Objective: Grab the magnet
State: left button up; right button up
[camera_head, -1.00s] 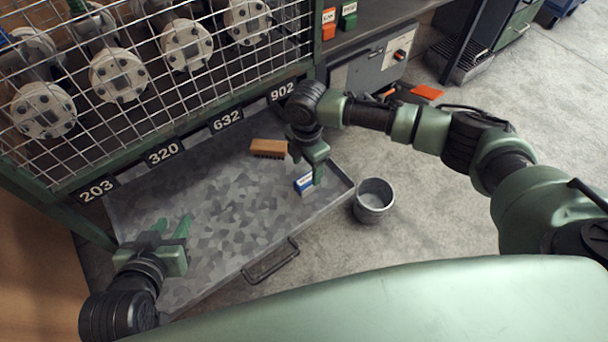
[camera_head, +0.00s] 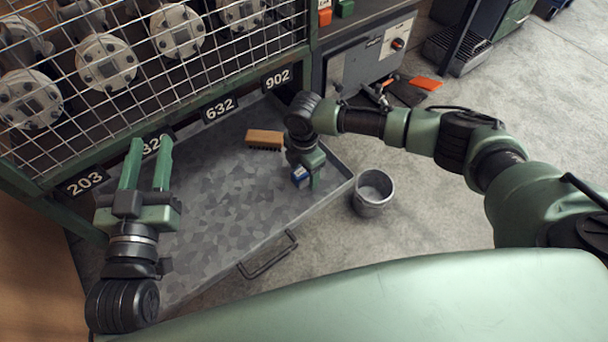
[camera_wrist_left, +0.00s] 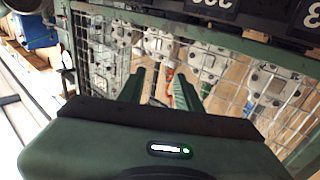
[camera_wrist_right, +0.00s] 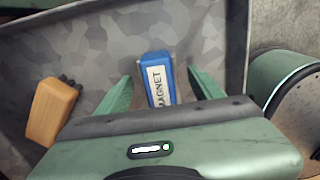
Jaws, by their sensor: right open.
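The magnet (camera_wrist_right: 158,80) is a blue block with a white label reading MAGNET. It lies in the grey tray (camera_head: 220,240), and in the right wrist view it sits between the fingers of my right gripper (camera_wrist_right: 160,88). The fingers stand apart on either side of it. In the head view the magnet (camera_head: 299,176) is partly hidden by my right gripper (camera_head: 306,178), which points down over it. My left gripper (camera_head: 147,160) is open and empty, in front of the mesh cage; its spread fingers also show in the left wrist view (camera_wrist_left: 160,88).
A wooden brush (camera_head: 264,139) lies in the tray, left of the magnet. A metal bucket (camera_head: 373,192) stands on the floor right of the tray. The mesh cage (camera_head: 150,85) with flanged pipes stands behind. The tray has a handle (camera_head: 268,256) at its front.

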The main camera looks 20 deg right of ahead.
grip_shut()
jog(key=shift+r, duration=0.1)
dwell(0.4)
